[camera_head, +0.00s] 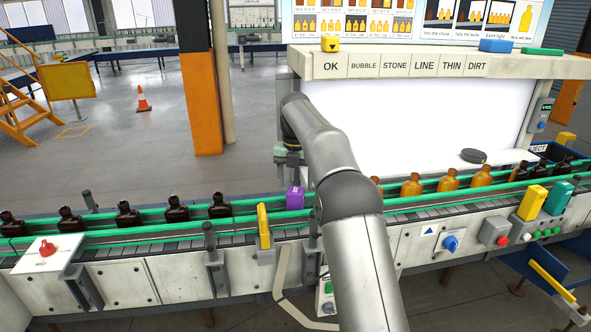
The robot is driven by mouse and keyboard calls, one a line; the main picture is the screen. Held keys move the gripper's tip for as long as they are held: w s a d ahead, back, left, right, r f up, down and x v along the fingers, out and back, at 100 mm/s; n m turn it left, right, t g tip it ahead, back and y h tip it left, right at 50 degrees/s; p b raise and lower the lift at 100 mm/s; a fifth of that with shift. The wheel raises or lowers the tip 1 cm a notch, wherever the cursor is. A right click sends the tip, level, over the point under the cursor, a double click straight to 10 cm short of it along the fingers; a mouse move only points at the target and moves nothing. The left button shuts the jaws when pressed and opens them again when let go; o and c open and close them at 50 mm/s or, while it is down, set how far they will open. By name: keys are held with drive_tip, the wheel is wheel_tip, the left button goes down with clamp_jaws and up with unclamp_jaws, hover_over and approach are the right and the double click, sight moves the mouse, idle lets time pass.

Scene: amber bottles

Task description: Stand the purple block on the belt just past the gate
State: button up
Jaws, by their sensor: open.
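The purple block (295,198) is at the belt (160,247), at the far green rail, with a pale mark on its top. It looks upright; its base is partly hidden by the near rail. A yellow upright plate (264,226), which looks like the gate, stands just left of it and nearer to me. My arm reaches over the belt and bends down at its far end. My gripper (289,160) is small and dark there, above and slightly behind the block, apart from it and open. Its fingertips are hard to make out.
Several dark bottles (128,214) stand on the belt to the left, several amber bottles (412,185) to the right. A lit white panel (420,115) rises behind. A black round object (473,156) lies on its ledge. My forearm hides the belt right of the block.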

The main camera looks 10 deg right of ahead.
wheel_tip(320, 180, up, 4)
drive_tip(key=shift+f+p, duration=0.15)
drive_tip(key=shift+p, duration=0.15)
drive_tip(key=shift+s+r, duration=0.15)
drive_tip(key=shift+r, duration=0.15)
drive_tip(key=s+r+m, duration=0.3)
drive_tip(key=s+m, duration=0.6)
drive_tip(key=s, duration=0.1)
drive_tip(key=s+f+m, duration=0.4)
drive_tip(key=s+m, duration=0.3)
drive_tip(key=s, duration=0.4)
drive_tip(key=s+f+m, duration=0.4)
drive_tip(key=s+m, duration=0.4)
drive_tip(key=s, duration=0.3)
drive_tip(key=s+f+m+t, duration=0.1)
drive_tip(key=s+f+m, duration=0.4)
drive_tip(key=s, duration=0.7)
drive_tip(key=m, duration=0.2)
drive_tip(key=shift+m, duration=0.3)
drive_tip(key=shift+f, duration=0.1)
drive_tip(key=shift+c, duration=0.2)
